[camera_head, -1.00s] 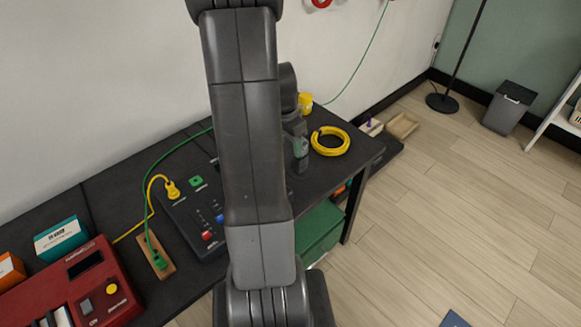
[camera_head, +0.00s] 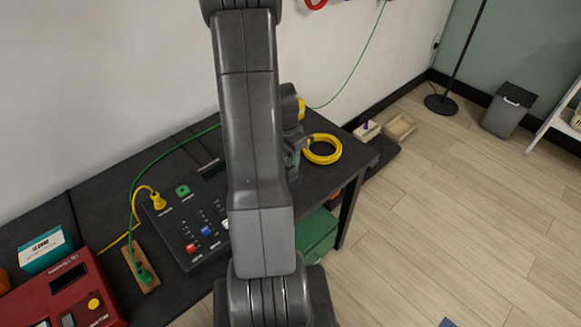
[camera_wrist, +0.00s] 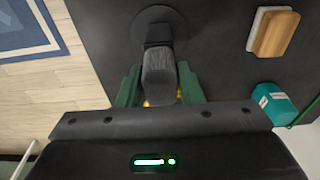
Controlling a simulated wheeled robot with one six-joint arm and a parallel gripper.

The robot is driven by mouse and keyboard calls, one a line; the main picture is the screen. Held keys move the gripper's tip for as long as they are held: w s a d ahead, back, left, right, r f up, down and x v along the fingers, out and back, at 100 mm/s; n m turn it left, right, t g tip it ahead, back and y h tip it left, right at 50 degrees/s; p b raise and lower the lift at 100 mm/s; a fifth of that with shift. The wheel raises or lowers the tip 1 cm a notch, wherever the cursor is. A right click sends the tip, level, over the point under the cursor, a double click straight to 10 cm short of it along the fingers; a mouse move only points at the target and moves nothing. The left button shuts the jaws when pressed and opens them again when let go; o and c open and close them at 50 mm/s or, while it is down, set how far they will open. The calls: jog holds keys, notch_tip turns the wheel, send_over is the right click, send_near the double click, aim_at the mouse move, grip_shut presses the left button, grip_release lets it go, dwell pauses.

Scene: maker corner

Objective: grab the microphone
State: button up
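The microphone (camera_wrist: 160,72) appears to be the dark grey block rising from a dark base on the black bench, in the wrist view. My gripper (camera_wrist: 159,66) has its two green fingers on either side of this block, apart, and it looks open. Whether a finger touches the block is hard to tell. In the head view my gripper (camera_head: 293,160) is mostly hidden behind my arm, low over the far end of the bench. The microphone cannot be made out there.
A yellow cable coil (camera_head: 322,149) lies right of my gripper on the bench. In the wrist view a wood-and-white block (camera_wrist: 272,32) and a teal object (camera_wrist: 275,104) lie to the right.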

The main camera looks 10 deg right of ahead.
grip_shut()
jog(key=shift+r, duration=0.1)
